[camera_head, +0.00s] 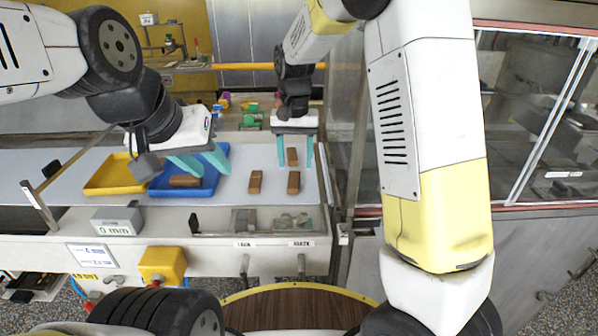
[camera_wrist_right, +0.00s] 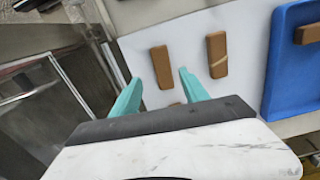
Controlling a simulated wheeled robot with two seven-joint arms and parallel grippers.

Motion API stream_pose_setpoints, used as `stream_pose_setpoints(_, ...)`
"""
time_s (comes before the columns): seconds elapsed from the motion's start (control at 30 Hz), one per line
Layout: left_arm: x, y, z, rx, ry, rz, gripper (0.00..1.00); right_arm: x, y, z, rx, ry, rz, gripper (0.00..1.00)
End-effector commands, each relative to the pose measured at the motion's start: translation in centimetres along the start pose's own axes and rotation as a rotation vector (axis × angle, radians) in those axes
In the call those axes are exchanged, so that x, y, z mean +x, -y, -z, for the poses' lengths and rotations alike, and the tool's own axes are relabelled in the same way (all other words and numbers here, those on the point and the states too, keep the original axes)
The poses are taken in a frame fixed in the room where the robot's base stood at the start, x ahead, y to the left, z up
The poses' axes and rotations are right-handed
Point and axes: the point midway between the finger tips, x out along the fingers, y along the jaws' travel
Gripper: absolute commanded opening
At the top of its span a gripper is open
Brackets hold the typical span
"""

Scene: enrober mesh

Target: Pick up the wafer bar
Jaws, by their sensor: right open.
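Three brown wafer bars lie on the pale belt: a far one (camera_head: 292,156), a near right one (camera_head: 293,182) and a near left one (camera_head: 255,181). The near two also show in the right wrist view, the right one (camera_wrist_right: 162,66) and the left one (camera_wrist_right: 217,54), which has a pale stripe. Another bar (camera_head: 186,181) lies in the blue tray (camera_head: 156,188). My right gripper (camera_head: 296,164) is open and empty, its teal fingers on either side of the far bar, which is partly hidden in the wrist view. My left gripper (camera_head: 212,172) is open above the blue tray.
A yellow tray (camera_head: 105,178) stands left of the blue one. A grey display box (camera_head: 117,221) sits on the machine's front edge. Glass panels of a cabinet (camera_head: 540,115) rise to the right. Small coloured objects (camera_head: 224,100) lie behind the belt.

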Motion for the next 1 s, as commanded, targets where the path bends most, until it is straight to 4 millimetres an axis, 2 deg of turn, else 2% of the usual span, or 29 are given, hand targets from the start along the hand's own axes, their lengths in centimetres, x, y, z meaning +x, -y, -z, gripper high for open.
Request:
stream_pose_setpoints(0.4, 0.0, 0.0, 0.0, 0.000, 0.000, 0.000, 0.36, 5.5, 0.4, 0.4, 0.000, 0.002, 0.000, 0.53)
stream_pose_setpoints(0.7, 0.0, 0.0, 0.0, 0.000, 0.000, 0.000, 0.36, 6.0, 0.4, 0.5, 0.000, 0.000, 0.001, 0.53)
stream_pose_setpoints(0.77, 0.0, 0.0, 0.0, 0.000, 0.000, 0.000, 0.36, 6.0, 0.4, 0.5, 0.000, 0.000, 0.001, 0.43)
stream_pose_setpoints(0.97, 0.0, 0.0, 0.0, 0.000, 0.000, 0.000, 0.36, 6.0, 0.4, 0.5, 0.000, 0.000, 0.001, 0.04)
stream_pose_setpoints(1.0, 0.0, 0.0, 0.0, 0.000, 0.000, 0.000, 0.36, 6.0, 0.4, 0.5, 0.000, 0.000, 0.001, 0.04)
